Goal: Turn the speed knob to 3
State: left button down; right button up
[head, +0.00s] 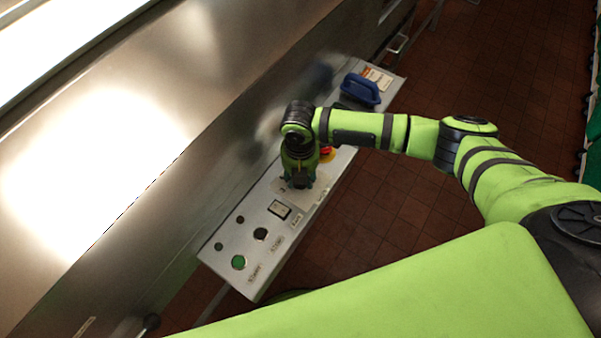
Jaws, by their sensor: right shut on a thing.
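The control panel (256,214) is a narrow grey metal strip along the machine's side in the head view. My right arm reaches in from the right, and my right gripper (298,183) points down at the middle of the panel. It is shut at a small plate on the panel. The speed knob is hidden under the gripper, so its pointer and the number it stands at cannot be read. My left gripper is not in view.
Near the panel's close end are a green button (238,262), a black button (261,234) and a rocker switch (279,209). Beyond my gripper are a partly hidden red button (327,152) and a blue object (361,90). Tiled floor (390,215) lies open to the right.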

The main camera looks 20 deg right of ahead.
jog(key=shift+s+a+f, duration=0.15)
jog(key=shift+s+a, duration=0.15)
jog(key=o, duration=1.1)
jog(key=shift+o, duration=0.2)
jog(key=shift+w+d+r, duration=0.15)
jog(key=shift+w+r, duration=0.05)
jog(key=shift+r, duration=0.35)
notch_tip(320, 180, up, 11)
jog(key=shift+s, duration=0.15)
